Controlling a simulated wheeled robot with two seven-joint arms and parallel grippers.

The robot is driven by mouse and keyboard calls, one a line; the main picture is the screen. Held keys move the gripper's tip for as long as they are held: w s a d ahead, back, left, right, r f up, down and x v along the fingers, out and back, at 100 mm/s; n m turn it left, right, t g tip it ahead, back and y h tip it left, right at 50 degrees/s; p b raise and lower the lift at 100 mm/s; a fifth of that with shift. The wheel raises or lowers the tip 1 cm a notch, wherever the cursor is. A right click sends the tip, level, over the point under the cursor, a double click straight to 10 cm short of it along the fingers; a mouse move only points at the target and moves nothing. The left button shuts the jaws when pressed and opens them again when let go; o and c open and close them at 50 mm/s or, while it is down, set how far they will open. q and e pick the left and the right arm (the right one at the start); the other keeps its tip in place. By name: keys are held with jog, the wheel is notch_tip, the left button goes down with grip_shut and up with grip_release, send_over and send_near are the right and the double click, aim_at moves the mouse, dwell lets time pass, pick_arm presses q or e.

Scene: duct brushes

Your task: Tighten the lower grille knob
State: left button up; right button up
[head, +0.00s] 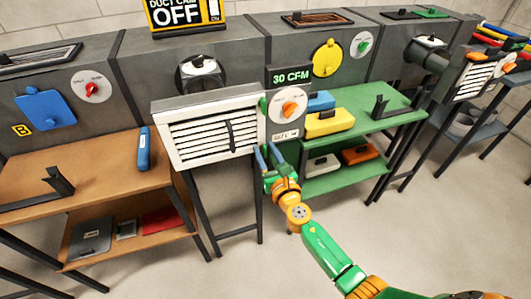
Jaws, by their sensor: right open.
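The white louvred grille (205,132) stands at the centre, its cover closed over the duct front as far as I can see. A small green knob (263,104) shows at its upper right edge. My right gripper (270,156) is open at the grille's lower right edge, its fingers pointing up beside the frame. The lower knob is hidden or too small to make out behind the fingers; I cannot tell whether they touch it. My left gripper is not in view.
A dial panel with an orange knob (289,108) is just right of the grille, under a 30 CFM sign (291,77). A green table (385,103) with yellow and blue cases is on the right. A brown table (100,170) with a blue tool (144,149) is on the left.

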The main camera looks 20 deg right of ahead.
jog(key=shift+s, duration=0.1)
grip_shut()
jog(key=shift+d, duration=0.1)
